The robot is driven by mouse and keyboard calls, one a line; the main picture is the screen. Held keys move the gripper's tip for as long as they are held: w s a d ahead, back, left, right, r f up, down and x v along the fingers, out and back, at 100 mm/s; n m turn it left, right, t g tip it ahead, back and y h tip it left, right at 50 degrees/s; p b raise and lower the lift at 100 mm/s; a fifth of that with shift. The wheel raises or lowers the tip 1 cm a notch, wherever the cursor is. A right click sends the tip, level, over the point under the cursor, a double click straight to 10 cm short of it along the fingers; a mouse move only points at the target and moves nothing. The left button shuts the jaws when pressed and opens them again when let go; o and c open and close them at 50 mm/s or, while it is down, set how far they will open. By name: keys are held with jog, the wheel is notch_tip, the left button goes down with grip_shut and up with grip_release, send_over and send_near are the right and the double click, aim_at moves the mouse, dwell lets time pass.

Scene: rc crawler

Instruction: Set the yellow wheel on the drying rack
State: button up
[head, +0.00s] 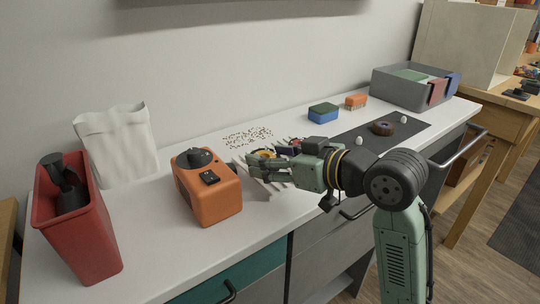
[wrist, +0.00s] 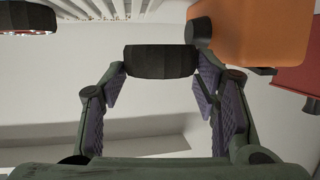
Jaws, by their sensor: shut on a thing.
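My gripper (head: 276,166) is over the white counter, beside the orange box. In the wrist view my gripper (wrist: 160,78) is shut on a wheel whose dark treaded tyre (wrist: 160,61) sits between the padded fingertips. A yellow patch, the yellow wheel (head: 262,153), shows at the fingers in the head view; the rest is hidden by the gripper. The white slatted drying rack (head: 246,167) is partly hidden behind my gripper. Its slats (wrist: 112,8) also show at the top of the wrist view. I cannot tell whether the wheel touches the rack.
The orange box (head: 208,187) stands close by, left of my gripper. A red bin (head: 77,225) and white bag (head: 117,145) are further left. A dark mat (head: 400,135) holds a brown-centred wheel (head: 382,128). A grey bin (head: 400,91) is at the back right.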

aim_at(271, 156)
jog(key=w, duration=0.4)
jog(key=shift+w+a+f+p, duration=0.15)
jog(key=shift+w+p, duration=0.2)
jog(key=f, duration=0.1)
jog(key=w+f, duration=0.1)
jog(key=f, duration=0.1)
jog(key=shift+p, duration=0.4)
jog(key=shift+f, duration=0.4)
jog(key=shift+f, duration=0.1)
jog(key=shift+f, duration=0.15)
jog(key=o, duration=1.1)
jog(key=shift+o, duration=0.2)
jog(key=shift+r, duration=0.3)
jog(key=b+v, duration=0.2)
jog(key=v, duration=1)
